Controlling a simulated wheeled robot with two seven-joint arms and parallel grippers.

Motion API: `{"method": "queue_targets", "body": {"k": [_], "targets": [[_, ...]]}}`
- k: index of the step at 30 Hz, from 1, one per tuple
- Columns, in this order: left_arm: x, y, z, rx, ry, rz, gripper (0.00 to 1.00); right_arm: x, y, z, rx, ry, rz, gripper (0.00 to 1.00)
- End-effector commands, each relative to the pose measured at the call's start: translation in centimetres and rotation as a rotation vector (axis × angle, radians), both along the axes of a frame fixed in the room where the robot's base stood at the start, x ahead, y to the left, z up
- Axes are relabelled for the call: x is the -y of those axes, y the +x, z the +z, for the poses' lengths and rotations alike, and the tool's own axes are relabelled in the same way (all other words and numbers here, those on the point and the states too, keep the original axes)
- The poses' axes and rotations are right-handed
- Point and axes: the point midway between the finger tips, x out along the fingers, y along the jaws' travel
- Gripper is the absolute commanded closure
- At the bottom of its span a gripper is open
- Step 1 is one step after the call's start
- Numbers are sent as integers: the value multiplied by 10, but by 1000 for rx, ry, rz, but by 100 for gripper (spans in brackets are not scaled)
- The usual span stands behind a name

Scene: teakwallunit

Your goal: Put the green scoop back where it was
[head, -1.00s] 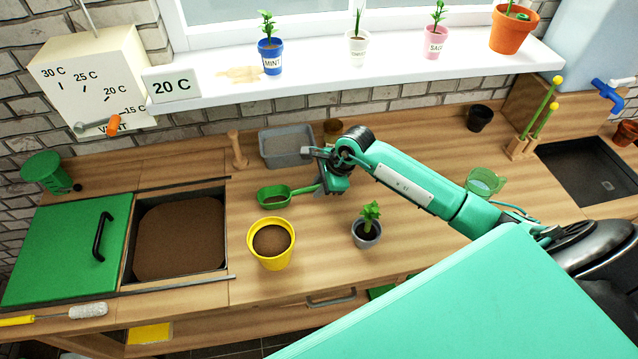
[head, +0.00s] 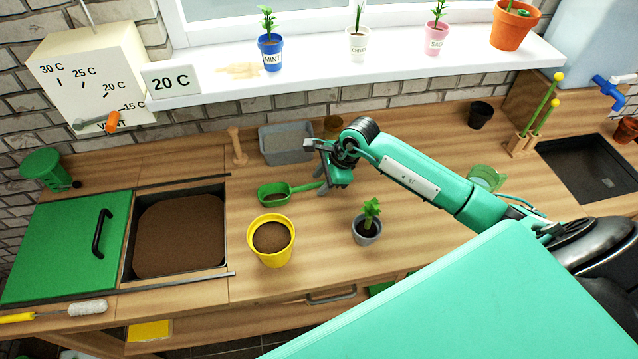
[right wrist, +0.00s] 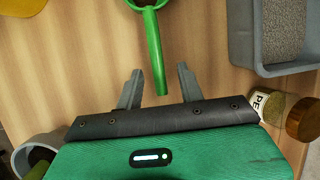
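The green scoop (head: 274,194) lies on the wooden bench behind the yellow pot (head: 270,240), its handle pointing right. Its bowl looks brown inside; I cannot tell if that is soil. My right gripper (head: 319,168) is at the handle end. In the right wrist view, the right gripper (right wrist: 158,86) is open, with the end of the scoop's green handle (right wrist: 154,50) between its fingers and a gap on both sides. My left gripper is not in view.
A grey tray (head: 286,157) stands behind the scoop. A grey pot with a seedling (head: 367,231) stands in front of my right arm. A soil bin (head: 179,238) is at left with its green lid (head: 65,247) beside it.

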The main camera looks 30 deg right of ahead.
Motion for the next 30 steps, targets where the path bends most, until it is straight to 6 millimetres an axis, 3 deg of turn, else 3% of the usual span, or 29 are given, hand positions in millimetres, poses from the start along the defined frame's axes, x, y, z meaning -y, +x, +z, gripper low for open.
{"method": "queue_targets", "body": {"k": [9, 15, 30], "targets": [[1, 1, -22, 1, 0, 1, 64, 23, -19, 57, 3, -4, 2, 62], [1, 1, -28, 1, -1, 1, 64, 31, -26, 84, 1, -2, 1, 62], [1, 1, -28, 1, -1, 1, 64, 34, -29, 92, -1, 0, 1, 62]]}}
